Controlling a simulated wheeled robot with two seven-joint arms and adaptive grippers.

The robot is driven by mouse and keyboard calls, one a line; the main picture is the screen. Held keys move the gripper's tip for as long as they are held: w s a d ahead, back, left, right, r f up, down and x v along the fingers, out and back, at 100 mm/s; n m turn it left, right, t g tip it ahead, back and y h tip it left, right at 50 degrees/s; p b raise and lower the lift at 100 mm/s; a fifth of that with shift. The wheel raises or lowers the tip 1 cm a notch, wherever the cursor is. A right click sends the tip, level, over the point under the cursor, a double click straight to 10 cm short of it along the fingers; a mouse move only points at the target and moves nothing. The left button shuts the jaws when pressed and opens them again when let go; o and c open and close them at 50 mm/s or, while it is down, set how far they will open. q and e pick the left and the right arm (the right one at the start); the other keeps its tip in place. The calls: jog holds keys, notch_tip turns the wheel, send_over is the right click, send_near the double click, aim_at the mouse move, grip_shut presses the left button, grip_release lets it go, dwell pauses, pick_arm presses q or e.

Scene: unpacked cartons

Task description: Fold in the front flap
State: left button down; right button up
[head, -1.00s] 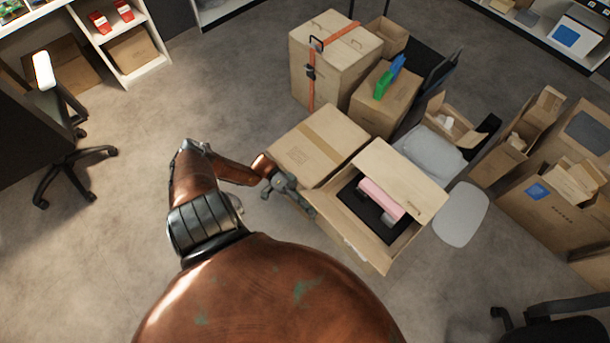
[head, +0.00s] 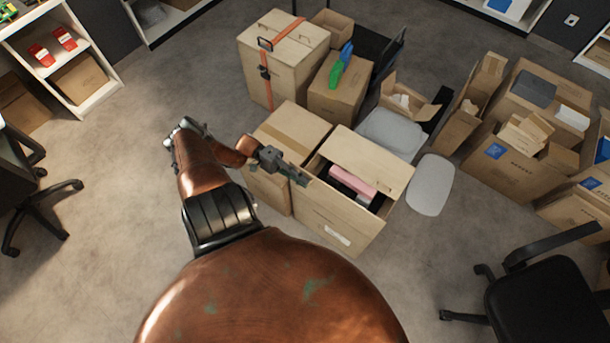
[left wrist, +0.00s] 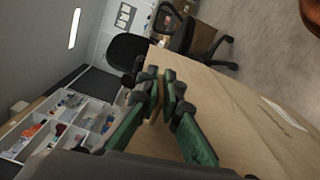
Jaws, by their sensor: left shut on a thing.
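The open carton (head: 330,222) stands in the middle of the head view, with a white label on its front face. A wide flap (head: 372,160) at its back slopes over part of the opening. A pink object (head: 352,182) and something black show inside. My left gripper (head: 303,180) is at the carton's front left corner. In the left wrist view, the left gripper (left wrist: 162,98) is shut with a cardboard edge between its fingers, and the labelled carton face (left wrist: 245,105) is beside it. I cannot tell for certain whether that edge is the front flap. My right gripper is out of view.
A closed carton (head: 290,135) stands against the open one on the left. A strapped carton (head: 280,55) and a smaller carton (head: 340,92) are behind. More open cartons (head: 515,150) stand at the right, and an office chair (head: 545,290) at lower right.

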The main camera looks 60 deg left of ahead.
pick_arm(q)
jog(key=shift+w+a+f, duration=0.1)
jog(key=shift+w+a, duration=0.05)
dwell(0.3)
jog(key=c, duration=2.1)
grip_release()
jog(key=v, duration=0.7)
jog(key=shift+a, duration=0.25)
